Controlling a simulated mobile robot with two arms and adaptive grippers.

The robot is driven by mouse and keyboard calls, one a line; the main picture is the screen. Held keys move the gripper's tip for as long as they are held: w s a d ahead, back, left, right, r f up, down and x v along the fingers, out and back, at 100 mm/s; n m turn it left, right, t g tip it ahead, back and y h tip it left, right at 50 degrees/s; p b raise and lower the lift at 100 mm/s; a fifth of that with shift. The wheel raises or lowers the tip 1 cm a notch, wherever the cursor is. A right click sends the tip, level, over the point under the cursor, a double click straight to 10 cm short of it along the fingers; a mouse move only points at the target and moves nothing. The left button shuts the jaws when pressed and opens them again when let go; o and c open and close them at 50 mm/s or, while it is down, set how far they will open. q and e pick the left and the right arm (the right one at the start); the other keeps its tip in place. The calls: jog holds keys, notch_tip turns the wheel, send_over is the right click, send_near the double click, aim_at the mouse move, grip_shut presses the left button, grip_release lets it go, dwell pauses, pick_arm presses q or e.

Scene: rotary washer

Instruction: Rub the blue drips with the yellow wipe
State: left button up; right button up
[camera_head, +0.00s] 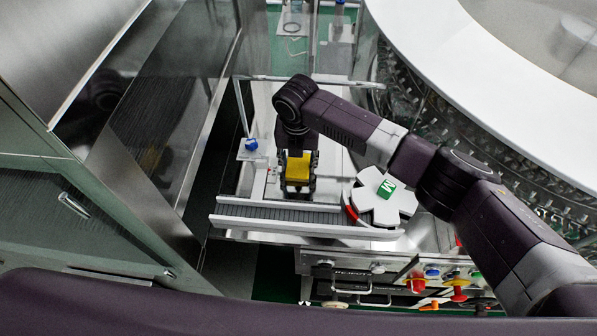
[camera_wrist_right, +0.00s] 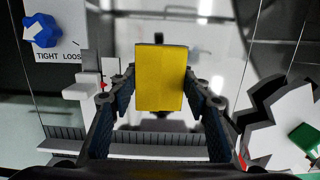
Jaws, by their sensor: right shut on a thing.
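The yellow wipe (camera_head: 298,168) is a thick rectangular block in my right gripper (camera_head: 298,182). It also shows in the right wrist view (camera_wrist_right: 159,78), between the two fingers of that gripper (camera_wrist_right: 160,85). The gripper is shut on its sides and holds it over the light-coloured machine deck (camera_head: 334,172), behind the conveyor strip. I cannot tell if the wipe touches a surface. I cannot make out any blue drips in either view; the wipe and fingers hide part of the deck. My left gripper is not in view.
A blue knob (camera_head: 251,144) stands left of the gripper, with a tight/loose label in the wrist view. A white star wheel (camera_head: 368,203) with a green block marked M (camera_head: 386,189) lies close right. A dark conveyor (camera_head: 285,214) runs in front. A large round carousel (camera_head: 440,40) fills the right.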

jog(key=shift+w, duration=0.4)
jog(key=shift+w+f+b, duration=0.15)
jog(key=shift+w+b, duration=0.25)
jog(key=shift+b, duration=0.3)
jog(key=shift+w+f+b, duration=0.1)
jog(key=shift+w+b, duration=0.95)
jog(key=shift+w, duration=0.2)
jog(key=shift+w+b, duration=0.85)
jog(key=shift+b, duration=0.35)
jog(key=shift+w+r+b, duration=0.2)
jog(key=shift+w+b, duration=0.7)
jog(key=shift+b, duration=0.15)
jog(key=shift+r, duration=0.1)
